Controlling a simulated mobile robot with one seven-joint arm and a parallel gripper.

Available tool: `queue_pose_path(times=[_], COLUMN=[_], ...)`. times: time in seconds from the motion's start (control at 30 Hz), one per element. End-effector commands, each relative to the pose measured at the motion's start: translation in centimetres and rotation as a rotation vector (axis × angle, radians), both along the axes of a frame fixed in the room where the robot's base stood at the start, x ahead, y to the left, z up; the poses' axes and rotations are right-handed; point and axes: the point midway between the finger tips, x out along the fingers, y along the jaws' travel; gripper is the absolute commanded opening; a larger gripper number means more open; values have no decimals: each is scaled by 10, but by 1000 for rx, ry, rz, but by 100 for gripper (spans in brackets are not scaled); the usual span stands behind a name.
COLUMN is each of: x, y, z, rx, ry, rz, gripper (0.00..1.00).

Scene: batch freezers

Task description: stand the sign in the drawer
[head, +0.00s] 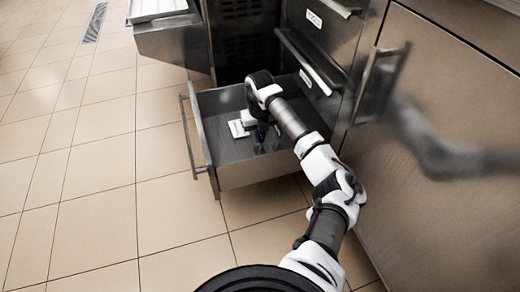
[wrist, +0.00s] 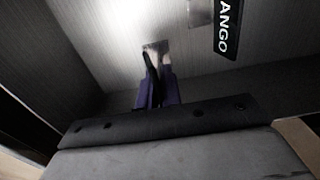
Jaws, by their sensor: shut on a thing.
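The drawer (head: 250,176) is pulled open, with a grey floor. My gripper (head: 260,145) reaches down inside it, and in the wrist view its purple fingers (wrist: 156,75) are shut on a thin sign. The sign is seen nearly edge-on and mostly hidden by the fingers; a small grey plate (wrist: 155,47) shows at their tips. I cannot tell whether the sign touches the drawer floor. A second sign, black with white letters reading "ANGO" (wrist: 228,28), is cut off by the top edge of the wrist view. Pale pieces (head: 237,129) lie left of my gripper in the head view.
The drawer's handle (head: 188,130) sticks out at the left. Steel fronts with labels (head: 314,18) and handles (head: 303,62) stand above and right of the drawer. Another open metal unit (head: 173,40) is at the back left. Tiled floor (head: 90,190) at the left is clear.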

Motion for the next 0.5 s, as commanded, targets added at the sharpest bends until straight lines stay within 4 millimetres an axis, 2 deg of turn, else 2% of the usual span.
queue_pose_path(times=[0.17, 0.4, 0.5], x=[0, 0, 0], y=[0, 0, 0], z=[-13, -48, -53], rx=[0, 1, 0], ry=[-1, 0, -1], rz=[1, 0, 1], gripper=[0, 0, 0])
